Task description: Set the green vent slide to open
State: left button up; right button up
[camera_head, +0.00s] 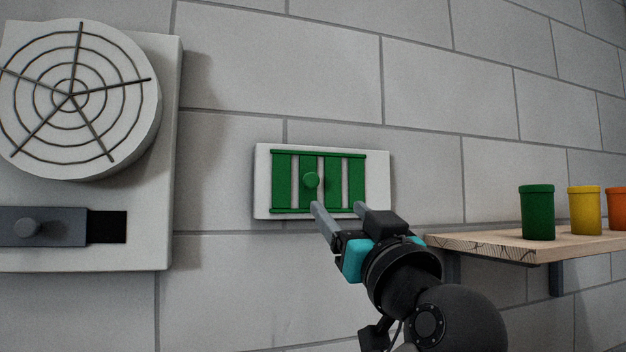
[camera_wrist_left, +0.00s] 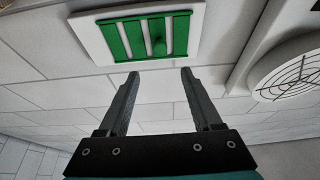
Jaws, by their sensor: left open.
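The green vent slide (camera_head: 283,180) is a set of green upright slats between two green rails on a white plate (camera_head: 377,175) on the wall. White strips show between the slats, and no dark openings are visible. A round green knob (camera_head: 311,181) stands out left of the slide's middle. The slide (camera_wrist_left: 137,40) and knob (camera_wrist_left: 159,46) also show in the left wrist view, beyond the fingertips. My left gripper (camera_head: 338,206) is open and empty, just below and right of the knob. Its fingers (camera_wrist_left: 160,73) appear apart from the knob. My right gripper is out of view.
A round white fan grille (camera_head: 70,95) sits on a panel at the left, above a grey sliding plate (camera_head: 55,228) with its own knob. A wooden shelf (camera_head: 470,242) at the right holds green (camera_head: 538,212), yellow (camera_head: 585,210) and orange (camera_head: 617,208) canisters.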

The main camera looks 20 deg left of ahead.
aim_at(312, 180)
pick_arm(q)
jog(key=p+x, duration=0.4)
jog(key=x, duration=0.7)
jog(key=shift+w+a+r+p, duration=0.2)
jog(key=shift+w+a+p, duration=0.05)
jog(key=shift+p, duration=0.15)
jog(key=shift+w+a+r, duration=0.1)
jog(key=shift+w+a, duration=0.2)
jog(key=shift+w, duration=0.2)
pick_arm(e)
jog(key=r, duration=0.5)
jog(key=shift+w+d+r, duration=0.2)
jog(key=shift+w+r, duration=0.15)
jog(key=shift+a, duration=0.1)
pick_arm(q)
jog(key=shift+c, duration=0.3)
jog(key=shift+c, duration=0.7)
grip_shut()
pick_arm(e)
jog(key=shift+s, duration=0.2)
